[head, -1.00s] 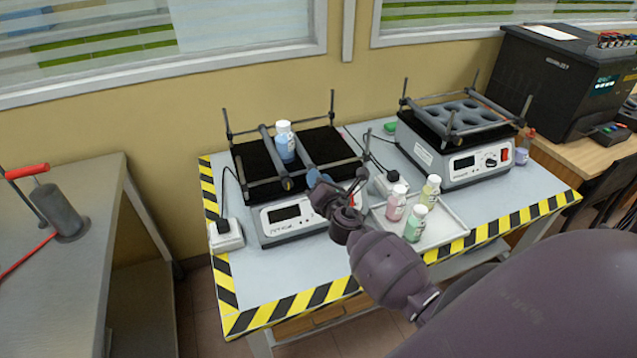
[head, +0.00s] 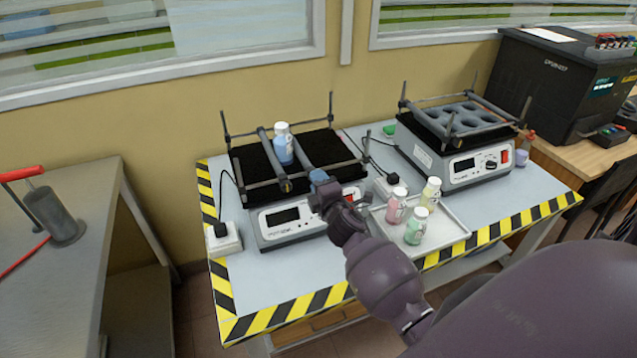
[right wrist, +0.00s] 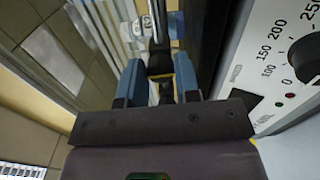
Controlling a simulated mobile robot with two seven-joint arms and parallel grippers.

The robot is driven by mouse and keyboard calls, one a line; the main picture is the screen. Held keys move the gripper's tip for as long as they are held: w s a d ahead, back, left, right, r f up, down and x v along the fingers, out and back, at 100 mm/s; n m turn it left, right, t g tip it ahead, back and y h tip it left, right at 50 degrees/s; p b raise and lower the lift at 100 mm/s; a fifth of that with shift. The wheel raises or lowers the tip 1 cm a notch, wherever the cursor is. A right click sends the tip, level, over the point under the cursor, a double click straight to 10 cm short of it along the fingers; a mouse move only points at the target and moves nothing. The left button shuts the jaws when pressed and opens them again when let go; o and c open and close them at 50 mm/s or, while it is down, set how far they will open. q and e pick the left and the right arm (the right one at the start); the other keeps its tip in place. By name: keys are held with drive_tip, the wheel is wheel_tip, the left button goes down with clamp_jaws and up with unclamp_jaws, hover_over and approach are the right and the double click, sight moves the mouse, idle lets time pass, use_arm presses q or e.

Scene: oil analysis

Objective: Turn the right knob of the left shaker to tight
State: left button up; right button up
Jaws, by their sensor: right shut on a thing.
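The left shaker (head: 262,225) has a black platform, a display on its white front and two clamp bars. A blue bottle with a white cap (head: 283,152) stands upright between the bars. The left bar's dark end knob (head: 286,186) is in plain view. My right gripper (head: 318,178) is at the front end of the right bar (head: 302,154) and hides most of the knob there. In the right wrist view its two blue fingers are shut on the dark right knob (right wrist: 160,64). My left gripper is out of view.
A white tray (head: 437,242) with pink, green and yellow bottles stands just right of my right arm. A second shaker (head: 472,165) is at the back right. The shaker's posts and front rail (head: 262,190) are close to my gripper. A power plug block (head: 224,238) is at left.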

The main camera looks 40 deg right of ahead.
drive_tip(key=shift+m, duration=0.5)
drive_tip(key=o, duration=0.9)
drive_tip(key=v, duration=1)
drive_tip(key=shift+s+a, duration=0.2)
drive_tip(key=shift+s, duration=0.15)
